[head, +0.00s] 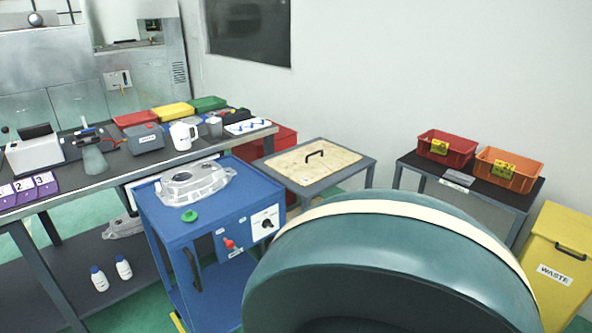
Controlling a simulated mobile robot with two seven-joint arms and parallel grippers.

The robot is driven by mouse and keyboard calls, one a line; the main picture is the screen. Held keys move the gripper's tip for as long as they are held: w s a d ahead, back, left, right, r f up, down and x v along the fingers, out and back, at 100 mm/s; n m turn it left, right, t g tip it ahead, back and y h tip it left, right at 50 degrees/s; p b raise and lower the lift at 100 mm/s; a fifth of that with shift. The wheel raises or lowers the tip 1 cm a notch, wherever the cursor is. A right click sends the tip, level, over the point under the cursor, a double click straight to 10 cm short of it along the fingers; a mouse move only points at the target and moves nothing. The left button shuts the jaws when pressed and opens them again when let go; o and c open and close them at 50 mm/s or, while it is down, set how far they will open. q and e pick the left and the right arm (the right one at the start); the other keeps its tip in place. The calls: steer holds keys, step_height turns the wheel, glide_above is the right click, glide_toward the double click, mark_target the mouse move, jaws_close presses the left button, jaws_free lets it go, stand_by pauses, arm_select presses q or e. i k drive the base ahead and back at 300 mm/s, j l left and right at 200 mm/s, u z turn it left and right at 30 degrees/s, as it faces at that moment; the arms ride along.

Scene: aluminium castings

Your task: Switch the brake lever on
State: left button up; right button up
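A blue cart (176,233) stands left of centre. Neither of my grippers is in view, and nothing is seen touching the lever.
A yellow waste bin (556,272) is far right. The lower right is blocked close to the camera.

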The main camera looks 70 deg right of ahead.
mark_target(229, 244)
steer(key=z, duration=1.85)
steer(key=i+z, duration=0.7)
steer(key=i+j, duration=0.05)
steer(key=i, duration=0.05)
